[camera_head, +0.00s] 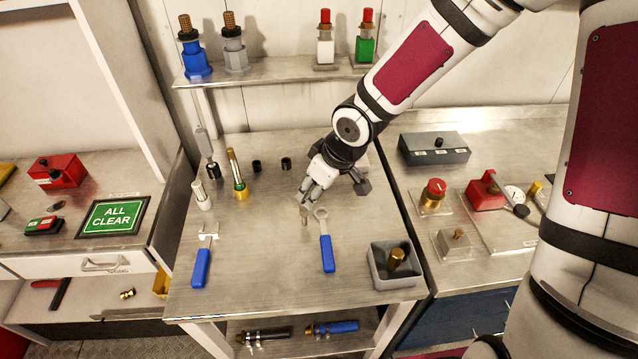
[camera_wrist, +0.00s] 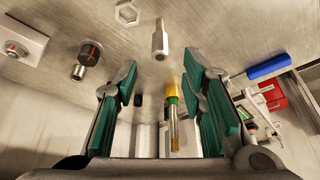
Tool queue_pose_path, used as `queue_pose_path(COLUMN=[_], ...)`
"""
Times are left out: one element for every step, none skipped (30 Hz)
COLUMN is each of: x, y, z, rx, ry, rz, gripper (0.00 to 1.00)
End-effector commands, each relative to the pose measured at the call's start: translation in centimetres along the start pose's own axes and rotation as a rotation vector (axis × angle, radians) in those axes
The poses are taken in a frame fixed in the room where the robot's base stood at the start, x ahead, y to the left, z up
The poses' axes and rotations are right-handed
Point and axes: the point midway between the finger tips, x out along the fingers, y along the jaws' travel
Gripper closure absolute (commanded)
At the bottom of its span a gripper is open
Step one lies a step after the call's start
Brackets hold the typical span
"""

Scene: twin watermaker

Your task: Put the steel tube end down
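A short steel piece (camera_head: 304,214), which looks like the steel tube, is on the bench at my gripper's tip, beside the wrench ring. In the wrist view the steel piece (camera_wrist: 160,40) has a narrow end at the top and a wider body below. I cannot tell for sure whether it stands or lies. My gripper (camera_head: 310,196) points down over the bench. Its green-padded fingers (camera_wrist: 163,105) are wide apart and nothing is clamped between them. The steel piece appears beyond the fingertips in that view.
A blue-handled wrench (camera_head: 327,250) lies just in front of my gripper, another wrench (camera_head: 201,265) at left. A glass tube with a brass base (camera_head: 238,175) and a pale upright fitting (camera_head: 201,195) stand left. A grey box (camera_head: 378,278) sits front right. The bench's middle left is clear.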

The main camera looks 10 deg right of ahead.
Motion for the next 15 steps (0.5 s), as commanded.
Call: queue_pose_path(x=[-0.8,-1.1,-1.4,-1.6,-1.8,-1.9,-2.1,-2.1,-2.2,-2.2,-2.3,-2.3,-2.3,-2.3,-2.5], y=[0.0,0.1,0.0,0.0,0.1,0.1,0.0,0.0,0.0,0.0,0.0,0.0,0.0,0.1,0.2], z=[0.0,0.0,0.0,0.0,0.0,0.0,0.0,0.0,0.0,0.0,0.0,0.0,0.0,0.0,0.1], rx=[0.003,0.004,0.003,0.002,0.002,0.002,0.001,0.001,0.001,0.001,0.001,0.001,0.001,0.001,0.002], ry=[0.002,0.001,0.001,0.002,0.002,0.001,0.001,0.001,0.001,0.001,0.000,0.000,0.000,-0.001,-0.005], rz=[0.002,0.002,0.002,0.001,0.002,0.002,0.001,0.001,0.001,0.001,0.001,0.001,0.001,0.003,0.009], gripper=[0.63,0.63,0.63,0.63,0.63,0.63,0.63,0.63,0.63,0.63,0.63,0.63,0.63,0.63,0.63])
